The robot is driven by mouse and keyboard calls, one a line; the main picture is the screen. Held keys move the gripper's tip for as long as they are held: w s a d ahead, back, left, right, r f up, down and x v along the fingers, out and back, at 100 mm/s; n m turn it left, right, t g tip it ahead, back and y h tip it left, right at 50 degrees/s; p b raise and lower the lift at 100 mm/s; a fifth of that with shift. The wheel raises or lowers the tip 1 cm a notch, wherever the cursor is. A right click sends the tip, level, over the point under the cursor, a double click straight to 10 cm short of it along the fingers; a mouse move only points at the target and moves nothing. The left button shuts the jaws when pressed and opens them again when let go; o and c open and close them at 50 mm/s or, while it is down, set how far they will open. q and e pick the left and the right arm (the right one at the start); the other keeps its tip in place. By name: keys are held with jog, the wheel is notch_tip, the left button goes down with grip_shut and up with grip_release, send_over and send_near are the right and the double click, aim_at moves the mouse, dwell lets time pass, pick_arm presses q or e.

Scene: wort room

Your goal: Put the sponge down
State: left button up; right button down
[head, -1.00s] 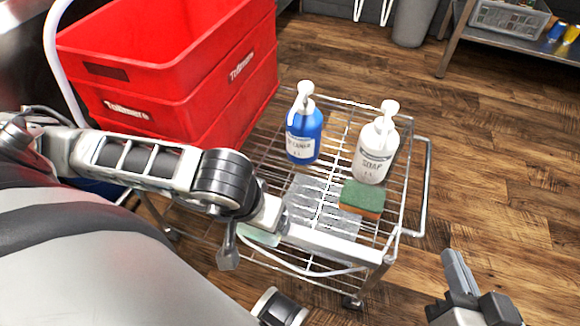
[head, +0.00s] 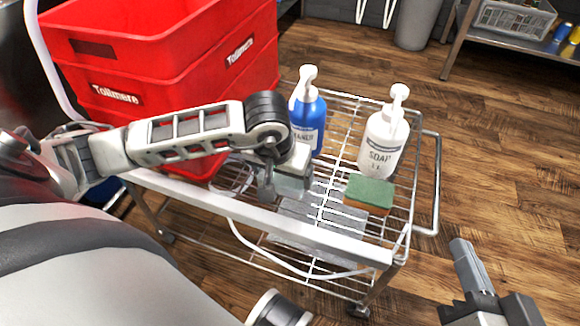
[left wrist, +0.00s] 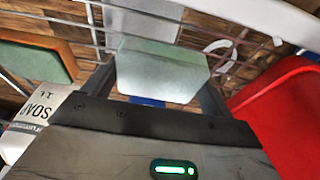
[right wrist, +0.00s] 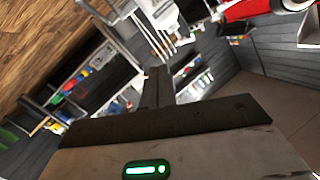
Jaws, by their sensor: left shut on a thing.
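My left gripper (head: 285,172) is shut on a pale grey-green block (head: 292,182). The block also shows between the fingers in the left wrist view (left wrist: 160,72). It is over the wire top of the cart (head: 398,235), left of a green-and-orange sponge (head: 369,193) that lies on the wires. I cannot tell whether the block touches the wires. The sponge also shows at the upper left of the left wrist view (left wrist: 38,62). My right gripper (head: 464,262) is shut and empty, right of the cart; its fingers are together in the right wrist view (right wrist: 157,85).
A blue pump bottle (head: 310,125) and a white soap bottle (head: 383,142) stand on the cart behind the block and sponge. Stacked red crates (head: 190,60) fill the left. A flat grey thing (head: 310,228) shows among the front wires. The floor at right is clear.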

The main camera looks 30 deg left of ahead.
pick_arm(q)
jog(key=w, duration=0.2)
jog(key=w+b, duration=0.1)
jog(key=shift+w+a, duration=0.25)
jog(key=shift+w, duration=0.15)
jog(key=shift+s+f+b, duration=0.2)
jog(key=shift+f+b, duration=0.1)
jog(key=shift+f, duration=0.4)
pick_arm(e)
jog(key=shift+a+r+y, duration=0.15)
jog(key=shift+r+y, duration=0.15)
jog(key=shift+r, duration=0.1)
pick_arm(q)
jog(key=shift+f, duration=0.15)
pick_arm(e)
jog(key=shift+f+t, duration=0.1)
jog(key=shift+t, duration=0.2)
